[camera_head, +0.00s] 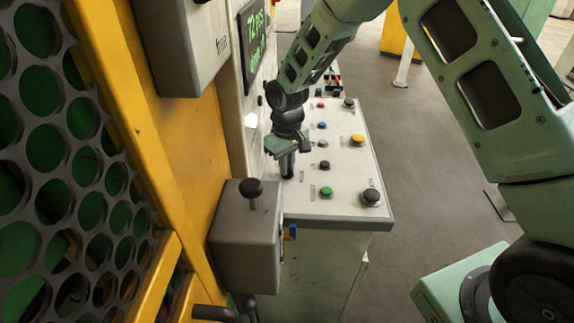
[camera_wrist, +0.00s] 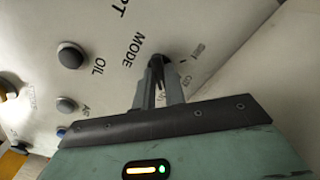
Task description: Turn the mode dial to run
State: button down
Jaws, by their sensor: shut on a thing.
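In the wrist view, the dark mode dial (camera_wrist: 157,60) is on the pale panel beside the printed word MODE. My gripper (camera_wrist: 161,80) reaches the panel there, and its fingers are shut on the dial, covering most of it. Small printed position marks stand just right of the fingers, too tilted and small to read surely. The dial's pointer direction is hidden. In the head view, my gripper (camera_head: 287,168) points down at the left part of the sloped control panel (camera_head: 345,200), and the dial itself cannot be made out.
A green button (camera_head: 326,192), a black knob (camera_head: 371,197), a yellow button (camera_head: 357,140) and other small buttons sit right of my gripper. A grey box with a black-knobbed lever (camera_head: 251,189) stands near the panel's front left. A lit display (camera_head: 254,35) is behind. Open floor lies right.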

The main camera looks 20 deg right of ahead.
jog(key=c, duration=1.5)
grip_release()
jog(key=shift+o, duration=0.2)
notch_tip(320, 180, up, 18)
jog(key=b, duration=0.3)
jog(key=shift+f, duration=0.25)
